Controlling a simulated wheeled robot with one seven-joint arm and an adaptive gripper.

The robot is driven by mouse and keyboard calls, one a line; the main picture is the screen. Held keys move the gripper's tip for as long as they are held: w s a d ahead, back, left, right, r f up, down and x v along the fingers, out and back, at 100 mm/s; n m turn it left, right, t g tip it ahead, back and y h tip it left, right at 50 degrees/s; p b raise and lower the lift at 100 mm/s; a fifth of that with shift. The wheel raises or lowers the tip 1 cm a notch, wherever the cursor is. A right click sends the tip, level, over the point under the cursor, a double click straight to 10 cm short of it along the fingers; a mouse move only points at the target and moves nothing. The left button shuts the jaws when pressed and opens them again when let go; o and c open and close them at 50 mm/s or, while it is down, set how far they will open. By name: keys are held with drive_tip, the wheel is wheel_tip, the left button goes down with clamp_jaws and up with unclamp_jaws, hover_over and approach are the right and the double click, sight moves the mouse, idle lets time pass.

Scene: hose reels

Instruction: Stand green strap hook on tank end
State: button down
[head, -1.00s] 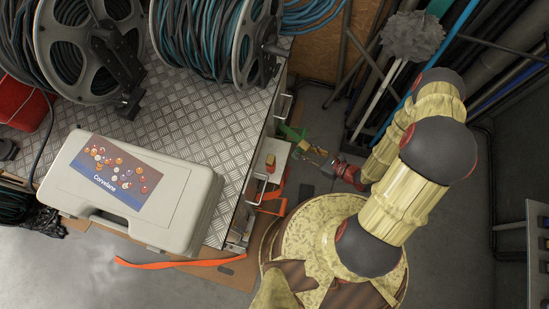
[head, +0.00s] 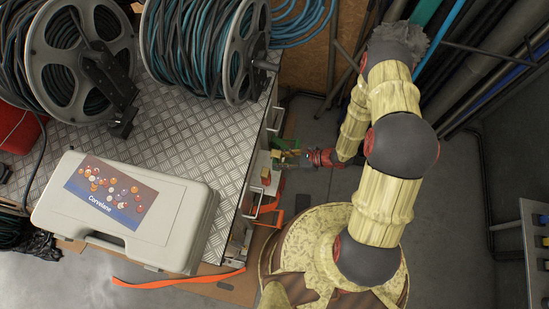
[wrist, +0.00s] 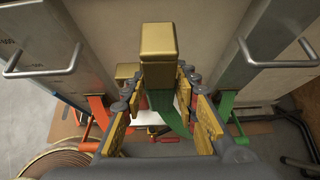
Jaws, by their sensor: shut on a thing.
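The green strap hook shows in the wrist view as a green strap (wrist: 172,112) hanging below a gold block (wrist: 158,55), between my gripper's fingers. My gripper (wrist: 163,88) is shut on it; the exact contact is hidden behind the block. In the head view my gripper (head: 288,158) and the green piece (head: 276,160) are beside the bench's right side. The tank end is not clearly identifiable. Grey metal faces with bar handles stand left (wrist: 50,45) and right (wrist: 270,50) in the wrist view, the left one with scale marks.
Another gold block (wrist: 127,70) sits behind the left finger. An orange strap (head: 268,217) hangs at the bench side, and another (head: 180,282) lies below the case. A grey case (head: 125,212) and cable reels occupy the bench. Pipes lean at the right.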

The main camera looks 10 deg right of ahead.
drive_tip(key=w+f+b, duration=0.1)
drive_tip(key=w+f, duration=0.1)
drive_tip(key=f, duration=0.1)
drive_tip(key=w+a+f+b, duration=0.1)
drive_tip(key=w+f, duration=0.1)
drive_tip(key=f, duration=0.1)
drive_tip(key=w+f+b, duration=0.2)
drive_tip(key=f, duration=0.1)
drive_tip(key=shift+w+a+f, duration=0.1)
drive_tip(key=shift+a+f, duration=0.15)
drive_tip(key=shift+f, duration=0.1)
drive_tip(key=shift+r, duration=0.1)
drive_tip(key=c, duration=1.4)
unclamp_jaws()
